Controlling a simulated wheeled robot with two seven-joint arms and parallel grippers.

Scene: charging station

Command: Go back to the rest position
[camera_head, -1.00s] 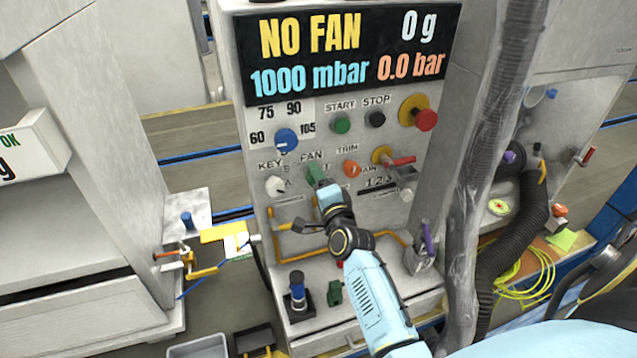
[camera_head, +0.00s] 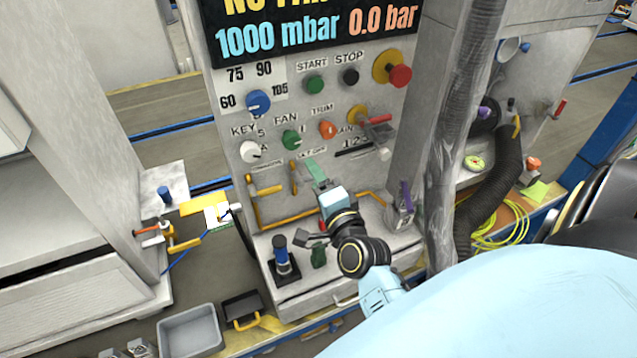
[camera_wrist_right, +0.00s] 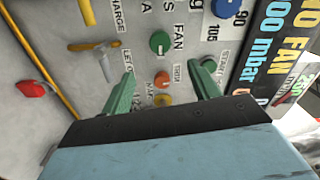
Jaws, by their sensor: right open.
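My right gripper (camera_head: 316,183) is in front of the lower part of the charging station's control panel (camera_head: 225,125). In the right wrist view its two green fingers (camera_wrist_right: 165,95) are spread apart with nothing between them. The green FAN knob (camera_head: 292,139) is uncovered, above the gripper in the head view, and also shows in the wrist view (camera_wrist_right: 159,43). The gripper appears apart from the knobs. The display reads 1000 mbar and 0.0 bar; its top line is cut off. My left gripper is not in view.
A ribbed grey hose (camera_head: 447,150) runs down right of the panel. Yellow pipes (camera_head: 285,217) cross the lower panel. A grey bin (camera_head: 192,332) and a black tray (camera_head: 242,307) lie on the floor.

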